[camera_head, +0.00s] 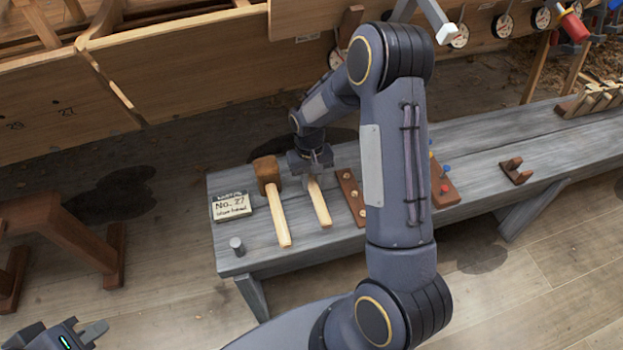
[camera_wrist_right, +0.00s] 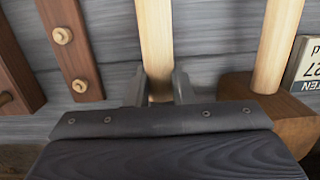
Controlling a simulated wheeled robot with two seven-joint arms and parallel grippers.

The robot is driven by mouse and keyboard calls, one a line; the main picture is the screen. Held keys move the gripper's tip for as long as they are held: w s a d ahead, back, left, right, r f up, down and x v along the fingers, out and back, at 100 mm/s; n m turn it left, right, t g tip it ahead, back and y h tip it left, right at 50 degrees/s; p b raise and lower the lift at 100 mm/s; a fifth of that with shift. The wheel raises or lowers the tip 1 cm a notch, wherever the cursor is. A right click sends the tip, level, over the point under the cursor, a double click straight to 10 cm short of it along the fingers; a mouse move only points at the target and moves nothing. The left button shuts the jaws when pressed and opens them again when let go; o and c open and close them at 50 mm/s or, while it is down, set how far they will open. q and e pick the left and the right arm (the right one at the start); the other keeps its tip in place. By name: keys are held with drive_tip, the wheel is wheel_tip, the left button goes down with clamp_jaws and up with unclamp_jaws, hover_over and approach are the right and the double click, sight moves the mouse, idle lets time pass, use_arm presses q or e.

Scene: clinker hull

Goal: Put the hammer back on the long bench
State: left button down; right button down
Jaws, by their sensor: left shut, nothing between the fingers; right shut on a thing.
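The hammer's pale wooden handle (camera_head: 320,203) points toward the front edge of the long bench (camera_head: 400,207); its head is hidden behind my gripper. My right gripper (camera_head: 313,176) is shut on the hammer near its far end. In the right wrist view the handle (camera_wrist_right: 155,45) stands between the two fingers (camera_wrist_right: 159,88). The hammer is at the bench top, but I cannot tell whether it touches the planks. My left gripper (camera_head: 90,335) is shut and empty at the bottom left, away from the bench.
A wooden mallet (camera_head: 268,175) lies just left of the hammer, with a "No. 27" card (camera_head: 231,206) and a grey cylinder (camera_head: 237,246) beyond. A brown pegged board (camera_head: 350,196) is close on the right. The plank hull (camera_head: 200,75) rises behind.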

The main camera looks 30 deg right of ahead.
drive_tip(key=shift+f, duration=0.2)
drive_tip(key=c, duration=1.2)
unclamp_jaws()
wheel_tip(320, 180, up, 8)
drive_tip(key=p, duration=0.6)
